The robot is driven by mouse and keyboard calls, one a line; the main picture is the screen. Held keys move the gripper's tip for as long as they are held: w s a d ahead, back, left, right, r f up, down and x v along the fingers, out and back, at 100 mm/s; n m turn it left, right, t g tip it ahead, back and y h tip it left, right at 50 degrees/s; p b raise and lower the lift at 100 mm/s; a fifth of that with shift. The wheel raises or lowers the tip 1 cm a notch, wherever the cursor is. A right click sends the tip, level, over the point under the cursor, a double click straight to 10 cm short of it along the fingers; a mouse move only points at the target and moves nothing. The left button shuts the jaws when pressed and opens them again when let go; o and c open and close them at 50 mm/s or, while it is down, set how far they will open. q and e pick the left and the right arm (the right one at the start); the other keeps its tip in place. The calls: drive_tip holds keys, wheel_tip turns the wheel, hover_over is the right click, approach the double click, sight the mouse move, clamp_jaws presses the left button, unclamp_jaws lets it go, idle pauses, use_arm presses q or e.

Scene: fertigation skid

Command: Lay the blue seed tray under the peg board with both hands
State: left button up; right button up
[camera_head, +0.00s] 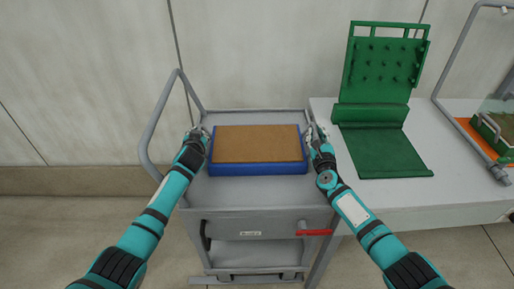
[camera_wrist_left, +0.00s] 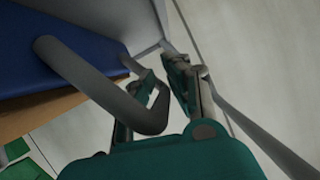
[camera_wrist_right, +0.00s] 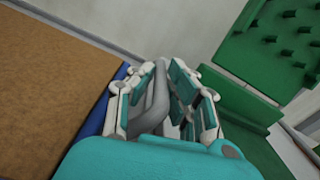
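The blue seed tray (camera_head: 258,169), filled with brown soil, lies flat on the top shelf of a grey cart. My left gripper (camera_head: 199,131) is at its left end. In the left wrist view, the fingers (camera_wrist_left: 155,82) are apart, with a bent grey handle (camera_wrist_left: 95,80) beside and partly between them. My right gripper (camera_head: 317,133) is at the right end. Its fingers (camera_wrist_right: 160,85) stand on either side of a grey handle (camera_wrist_right: 156,98); contact is unclear. The green peg board (camera_head: 383,65) stands upright on the bench to the right, above a green base.
The grey cart (camera_head: 265,195) has a tall tube handle (camera_head: 160,125) on the left and a red lever (camera_head: 314,232) in front. The white bench (camera_head: 400,203) adjoins it. The green base plate (camera_head: 382,152) is clear. A tubular frame (camera_head: 457,50) stands at the far right near an orange mat (camera_head: 478,141).

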use_arm(q)
clamp_jaws()
use_arm(e)
clamp_jaws()
drive_tip(key=shift+a, duration=0.1)
use_arm(q)
drive_tip(key=shift+d, duration=0.2)
